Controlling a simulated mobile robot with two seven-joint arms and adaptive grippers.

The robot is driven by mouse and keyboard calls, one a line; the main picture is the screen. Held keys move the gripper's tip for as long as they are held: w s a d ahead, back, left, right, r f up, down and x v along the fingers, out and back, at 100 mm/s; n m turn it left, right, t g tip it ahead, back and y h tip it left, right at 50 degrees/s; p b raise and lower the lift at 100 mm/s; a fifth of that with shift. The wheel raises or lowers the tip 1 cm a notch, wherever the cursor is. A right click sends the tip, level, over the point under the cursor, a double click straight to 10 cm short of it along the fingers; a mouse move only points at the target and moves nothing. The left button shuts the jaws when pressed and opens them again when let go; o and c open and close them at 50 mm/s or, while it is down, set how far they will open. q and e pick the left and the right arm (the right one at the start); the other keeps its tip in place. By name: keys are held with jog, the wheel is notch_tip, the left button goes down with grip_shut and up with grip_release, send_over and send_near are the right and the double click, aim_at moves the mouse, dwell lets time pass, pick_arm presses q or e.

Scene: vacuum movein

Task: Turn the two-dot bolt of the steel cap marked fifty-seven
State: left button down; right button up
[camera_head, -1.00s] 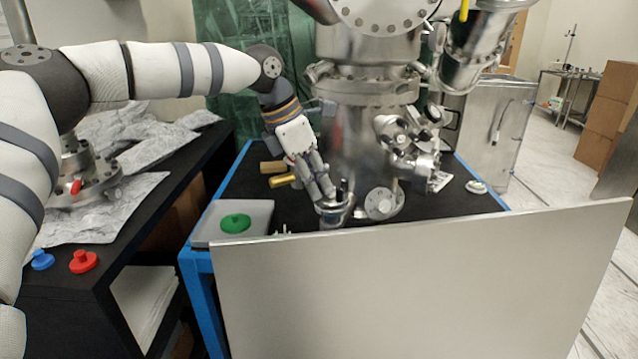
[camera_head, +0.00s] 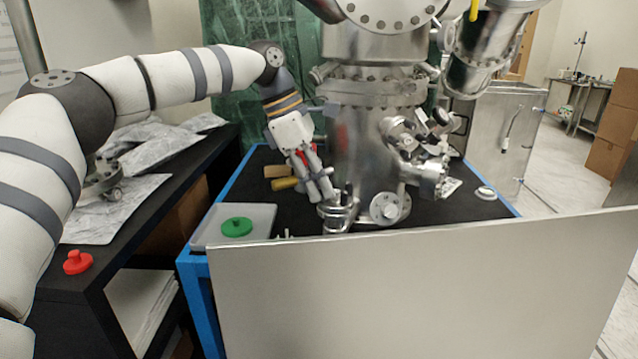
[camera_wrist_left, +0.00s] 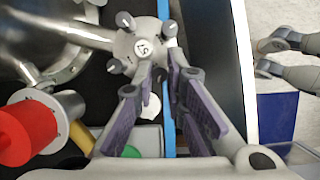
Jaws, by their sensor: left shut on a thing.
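The steel cap marked 57 (camera_wrist_left: 145,46) shows in the left wrist view, with several upright bolts around its rim. In the head view the cap (camera_head: 338,214) is small beside the big steel chamber, and its number and dots are unreadable. My left gripper (camera_wrist_left: 168,74) reaches the cap's near rim with its fingertips close together, shut on a bolt (camera_wrist_left: 159,76) there. The fingers hide most of that bolt, and its dots cannot be read. In the head view my left gripper (camera_head: 328,198) points down at the cap. Two grey fingers (camera_wrist_left: 262,57), seemingly my right gripper, stand apart at the wrist view's right edge.
A steel chamber (camera_head: 364,150) rises behind the cap, with a flange (camera_head: 385,208) close on the right. A large grey panel (camera_head: 430,285) stands in front. A grey tray (camera_head: 262,219) with a green knob (camera_head: 236,227) is on the left. A red knob (camera_head: 77,262) lies on the black shelf.

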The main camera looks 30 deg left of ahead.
pick_arm(q)
jog(key=c, duration=1.9)
grip_release()
jog(key=v, duration=0.7)
jog(key=shift+s+a+r, duration=0.1)
jog(key=shift+a+r, duration=0.05)
jog(key=shift+r, duration=0.05)
